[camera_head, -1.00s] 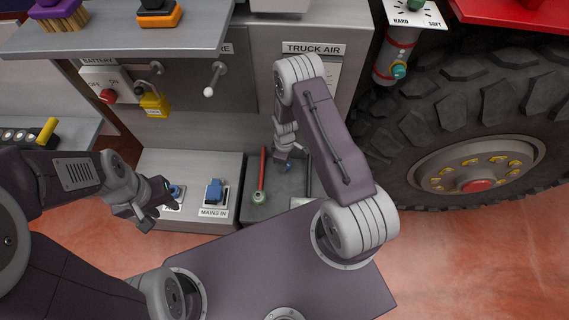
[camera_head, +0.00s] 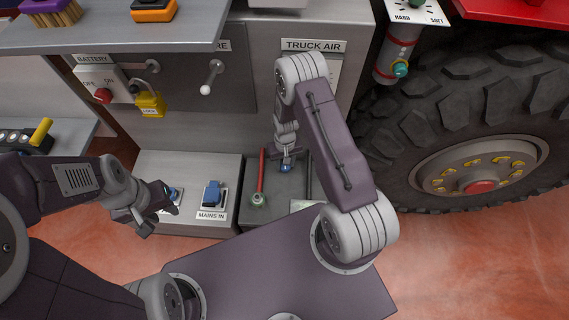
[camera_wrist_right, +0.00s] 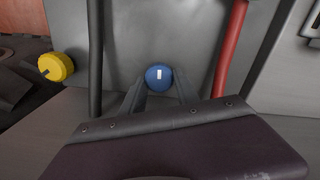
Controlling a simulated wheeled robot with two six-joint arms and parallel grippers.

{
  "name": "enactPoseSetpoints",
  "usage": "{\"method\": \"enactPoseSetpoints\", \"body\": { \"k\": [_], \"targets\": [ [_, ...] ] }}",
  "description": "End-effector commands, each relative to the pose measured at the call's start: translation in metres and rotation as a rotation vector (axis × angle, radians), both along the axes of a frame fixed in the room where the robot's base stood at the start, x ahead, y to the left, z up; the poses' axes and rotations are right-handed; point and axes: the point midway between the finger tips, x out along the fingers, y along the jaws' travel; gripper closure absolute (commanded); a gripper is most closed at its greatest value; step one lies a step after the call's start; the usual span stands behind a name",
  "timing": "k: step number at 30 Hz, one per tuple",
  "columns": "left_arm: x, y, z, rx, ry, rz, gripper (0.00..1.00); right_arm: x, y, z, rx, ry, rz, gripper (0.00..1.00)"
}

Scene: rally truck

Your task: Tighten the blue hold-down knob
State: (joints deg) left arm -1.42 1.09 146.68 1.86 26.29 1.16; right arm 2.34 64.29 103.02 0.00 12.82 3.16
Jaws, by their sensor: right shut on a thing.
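The blue hold-down knob (camera_wrist_right: 158,77) has a small white mark on its face in the right wrist view. It also shows as a small blue spot in the head view (camera_head: 286,168). My right gripper (camera_wrist_right: 160,88) is shut on the blue knob, one finger on each side of it; my arm hides part of this area in the head view. My left gripper (camera_head: 163,214) is at the left, in front of the box with the blue sockets, apart from the knob. Whether its fingers are open is not clear.
A red bar (camera_wrist_right: 228,50) and a dark bar (camera_wrist_right: 95,55) flank the knob. A yellow knob (camera_wrist_right: 56,67) is at the left. The MAINS IN socket (camera_head: 214,193) is on the lower box. A large tyre (camera_head: 450,100) stands at the right.

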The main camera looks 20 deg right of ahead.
Motion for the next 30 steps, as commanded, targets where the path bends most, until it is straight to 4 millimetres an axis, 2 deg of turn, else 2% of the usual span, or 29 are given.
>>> {"method": "enactPoseSetpoints", "body": {
  "k": [1, 30],
  "targets": [
    [0.0, 0.0, -0.001, 0.0, 0.0, 0.0, 0.64, 0.004, -0.001, 0.002, 0.0, -0.011, -0.041, 1.0],
    [0.0, 0.0, -0.011, 0.0, 0.0, 0.0, 0.64, 0.002, -0.005, 0.003, 0.003, -0.012, -0.962, 1.0]
  ]
}}
